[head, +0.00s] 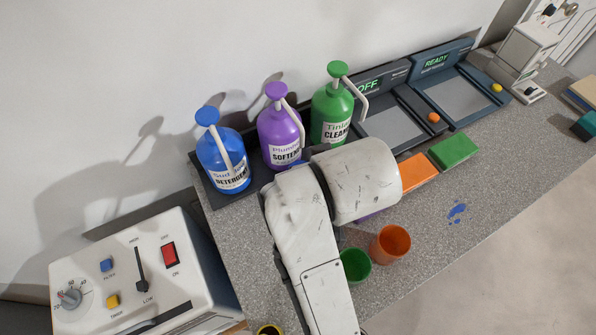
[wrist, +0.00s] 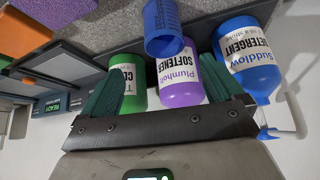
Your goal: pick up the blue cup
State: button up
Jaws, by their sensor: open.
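The blue cup (wrist: 165,28) shows in the wrist view at the top centre, partly cut off by the frame edge. It lies ahead of my gripper (wrist: 162,65), between the lines of its two green fingers. The fingers are spread apart with nothing held between them. No contact with the cup shows. In the head view my white arm covers the middle of the counter and hides the gripper, and I cannot make out the blue cup there.
On the grey counter (head: 500,150) stand a green cup (head: 355,266) and an orange cup (head: 390,244). Blue (head: 222,160), purple (head: 281,140) and green (head: 332,113) bottles stand along the wall. Orange (head: 416,171) and green (head: 454,151) blocks lie near the scales. A blue spill (head: 456,211) marks bare counter.

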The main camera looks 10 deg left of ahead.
jog(key=x, duration=0.4)
jog(key=shift+a+p+x, duration=0.15)
jog(key=shift+p+x, duration=0.05)
jog(key=shift+x, duration=1.15)
jog(key=shift+a+p+x, duration=0.2)
jog(key=shift+x, duration=1.2)
jog(key=shift+s, duration=0.2)
jog(key=c, duration=1.2)
jog(key=shift+r, duration=0.15)
